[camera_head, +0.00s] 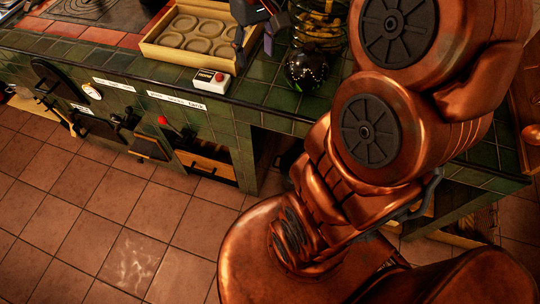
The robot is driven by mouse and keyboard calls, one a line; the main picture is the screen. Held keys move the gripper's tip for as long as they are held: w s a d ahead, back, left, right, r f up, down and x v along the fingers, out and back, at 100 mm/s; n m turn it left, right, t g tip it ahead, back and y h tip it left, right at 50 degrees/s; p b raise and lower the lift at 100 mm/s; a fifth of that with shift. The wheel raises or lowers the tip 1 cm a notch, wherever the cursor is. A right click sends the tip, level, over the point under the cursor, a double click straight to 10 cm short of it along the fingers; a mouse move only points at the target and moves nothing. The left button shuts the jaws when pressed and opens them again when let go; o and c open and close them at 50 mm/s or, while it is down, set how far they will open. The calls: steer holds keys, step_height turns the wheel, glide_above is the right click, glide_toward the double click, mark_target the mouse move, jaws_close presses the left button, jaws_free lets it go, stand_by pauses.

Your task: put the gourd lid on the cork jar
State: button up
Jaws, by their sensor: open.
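My gripper (254,42) shows at the top edge, with its dark fingers spread apart and pointing down over the green tiled counter. Nothing shows between them. Just right of it stands a clear glass jar (320,30) with yellowish-brown contents, which may be the cork jar; its top is cut off by the frame. In front of it sits a dark, glossy, round thing (307,70) with golden specks; I cannot tell whether this is the gourd lid. No other lid can be made out. My copper arm covers the counter to the right.
A shallow wooden tray (150,50) with several round recesses lies left of the gripper. A small white box with a red button (211,80) stands at the counter's front edge (130,77). A red-knobbed lever (163,121) sticks out below. The tiled floor at left is clear.

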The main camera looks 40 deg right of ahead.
steer(key=s+a+f, duration=0.4)
steer(key=s+a, duration=0.1)
steer(key=s, duration=0.4)
steer(key=s+a+f+g, duration=0.1)
steer(key=s+a+f, duration=0.3)
steer(key=s, duration=0.6)
steer(key=shift+a+n, duration=0.3)
steer(key=shift+a, duration=0.5)
steer(key=shift+o, duration=0.3)
